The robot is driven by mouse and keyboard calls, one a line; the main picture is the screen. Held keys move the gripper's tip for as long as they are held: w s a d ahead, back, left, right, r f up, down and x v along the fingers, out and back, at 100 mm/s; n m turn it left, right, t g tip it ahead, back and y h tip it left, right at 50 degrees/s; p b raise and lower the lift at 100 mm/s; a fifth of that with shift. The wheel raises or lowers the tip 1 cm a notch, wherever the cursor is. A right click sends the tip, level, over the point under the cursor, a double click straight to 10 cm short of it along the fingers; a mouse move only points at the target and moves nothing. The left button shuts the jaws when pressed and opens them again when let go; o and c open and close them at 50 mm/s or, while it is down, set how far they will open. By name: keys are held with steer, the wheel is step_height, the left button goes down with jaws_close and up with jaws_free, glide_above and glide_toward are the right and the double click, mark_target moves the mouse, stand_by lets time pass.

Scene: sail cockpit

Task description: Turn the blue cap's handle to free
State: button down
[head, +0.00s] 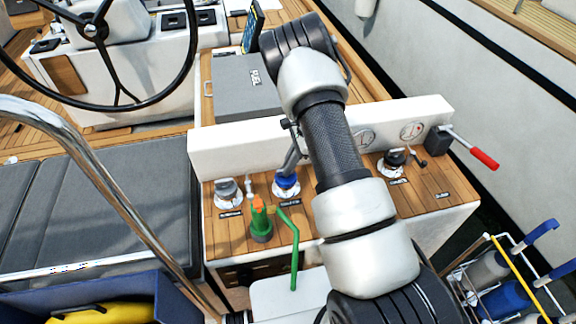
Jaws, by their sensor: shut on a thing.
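The blue cap (286,184) sits on a pale round base on the wooden console top, in the middle of a row of caps.
A grey cap (227,189) stands left, a black cap (392,161) right. Behind is a white raised panel (235,150). A red-handled lever (484,158) sticks out right.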

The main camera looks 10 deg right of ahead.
steer(key=n+b, duration=0.1)
steer(key=n+g+b, duration=0.1)
steer(key=n, duration=0.1)
steer(key=n+b, duration=0.1)
steer(key=b, duration=0.1)
steer(key=shift+w+f+n+g, duration=0.2)
steer(key=shift+w+n+g, duration=0.05)
steer(key=shift+n+g, duration=0.05)
steer(key=n+g+b, duration=0.1)
steer(key=n, duration=0.1)
steer(key=n+g+h+b, duration=0.1)
steer(key=n, duration=0.2)
steer(key=shift+w+a+r+b, duration=0.1)
steer(key=shift+a+b, duration=0.05)
steer(key=shift+b, duration=0.2)
steer(key=n+h+b, duration=0.1)
steer(key=n, duration=0.3)
steer(key=shift+a+h, duration=0.15)
steer(key=shift+h, duration=0.25)
steer(key=shift+a+r+n+g+h+b, duration=0.1)
steer(key=shift+n+g+h+b, duration=0.25)
steer(key=shift+n, duration=0.75)
steer(key=shift+n+g+h+b, duration=0.1)
steer(key=shift+n+h, duration=0.35)
steer(key=shift+n, duration=0.65)
steer(key=c, duration=1.8)
jaws_free()
steer(key=shift+c, duration=0.2)
steer(key=shift+w+r, duration=0.1)
